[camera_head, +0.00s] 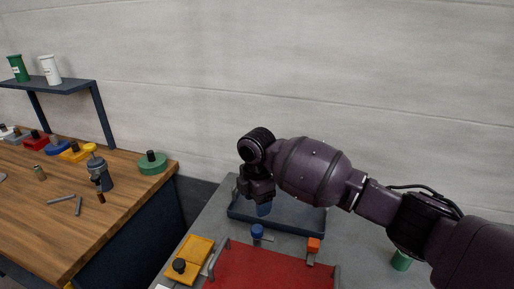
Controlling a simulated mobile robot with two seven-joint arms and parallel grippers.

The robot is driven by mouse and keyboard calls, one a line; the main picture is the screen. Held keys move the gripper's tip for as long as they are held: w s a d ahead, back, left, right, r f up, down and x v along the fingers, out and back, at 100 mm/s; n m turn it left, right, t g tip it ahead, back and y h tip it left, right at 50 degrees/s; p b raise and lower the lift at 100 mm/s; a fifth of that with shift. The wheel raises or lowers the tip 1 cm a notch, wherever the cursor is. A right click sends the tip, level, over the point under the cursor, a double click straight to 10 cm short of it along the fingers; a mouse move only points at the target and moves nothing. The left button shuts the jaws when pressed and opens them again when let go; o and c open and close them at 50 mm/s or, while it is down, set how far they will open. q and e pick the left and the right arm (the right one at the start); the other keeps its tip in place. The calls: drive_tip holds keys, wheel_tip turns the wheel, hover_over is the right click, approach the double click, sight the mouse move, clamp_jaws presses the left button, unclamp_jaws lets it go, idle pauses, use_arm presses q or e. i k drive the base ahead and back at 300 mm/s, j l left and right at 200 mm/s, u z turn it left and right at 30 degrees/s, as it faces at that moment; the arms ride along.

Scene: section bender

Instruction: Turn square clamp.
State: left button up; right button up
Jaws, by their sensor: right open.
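An orange square-topped clamp (313,245) stands at the back right edge of a red plate (275,268). A blue round knob (257,231) stands at the plate's back edge, left of the orange clamp. My right gripper (261,196) is open and points down over the dark tray behind the plate, to the left of and behind the orange clamp, apart from it. A blue piece (264,209) shows just below the fingers; whether they touch it I cannot tell. My left gripper is not in view.
A dark blue tray (300,219) lies behind the red plate. A yellow block (197,252) with a black knob sits at its left, and a green cylinder (401,261) at its right. A wooden bench (50,225) with tools and coloured parts stands at the left.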

sight(313, 247)
drive_tip(key=k, duration=1)
